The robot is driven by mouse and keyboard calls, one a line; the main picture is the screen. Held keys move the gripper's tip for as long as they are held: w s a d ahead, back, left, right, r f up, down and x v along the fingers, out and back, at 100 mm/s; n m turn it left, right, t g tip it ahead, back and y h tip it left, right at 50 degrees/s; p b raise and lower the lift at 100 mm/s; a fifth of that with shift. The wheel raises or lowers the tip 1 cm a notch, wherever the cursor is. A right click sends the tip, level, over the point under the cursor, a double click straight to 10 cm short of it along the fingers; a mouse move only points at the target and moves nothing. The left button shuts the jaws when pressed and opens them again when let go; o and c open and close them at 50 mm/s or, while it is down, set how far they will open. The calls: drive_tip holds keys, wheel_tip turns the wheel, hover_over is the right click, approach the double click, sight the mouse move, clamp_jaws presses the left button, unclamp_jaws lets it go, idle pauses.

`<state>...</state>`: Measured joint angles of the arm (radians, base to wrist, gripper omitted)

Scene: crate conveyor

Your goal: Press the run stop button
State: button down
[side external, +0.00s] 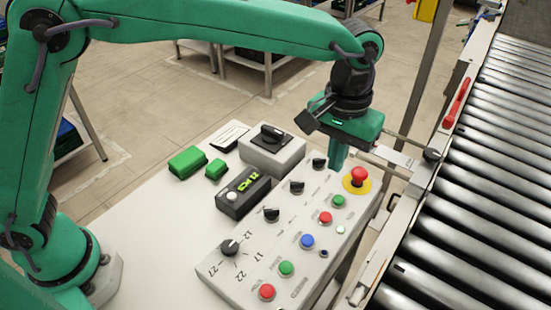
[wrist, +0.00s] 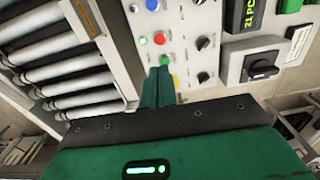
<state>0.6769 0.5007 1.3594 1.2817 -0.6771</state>
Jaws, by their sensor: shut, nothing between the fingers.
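The sloped white control panel (side external: 318,262) carries several push buttons. One red button (side external: 325,218) lies between a green button (side external: 338,201) and a blue button (side external: 307,241). Another red button (side external: 267,292) is at the near end beside a green button (side external: 286,268). The labels are too small to read, so I cannot tell which is run stop. My gripper (side external: 336,168) is shut and empty over the panel's far end, left of the red mushroom button (side external: 358,176) on its yellow disc. In the wrist view the fingertips (wrist: 160,70) appear just below the green button (wrist: 165,59), with the red button (wrist: 159,38) beyond.
Black knobs line the panel's left side, with a large numbered dial (side external: 229,248). Left of the panel are a dark display box (side external: 243,194), a grey box with a rotary switch (side external: 285,156) and green blocks (side external: 187,162). A roller conveyor (side external: 480,185) runs along the right.

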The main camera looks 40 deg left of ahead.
sight(324, 216)
wheel_tip(324, 216, down, 14)
idle(0.9)
drive_tip(key=shift+s+a+f, duration=0.1)
drive_tip(key=shift+f, duration=1)
drive_tip(key=shift+r, duration=0.1)
wheel_tip(324, 216, up, 15)
drive_tip(key=shift+w+d, duration=0.2)
idle(0.8)
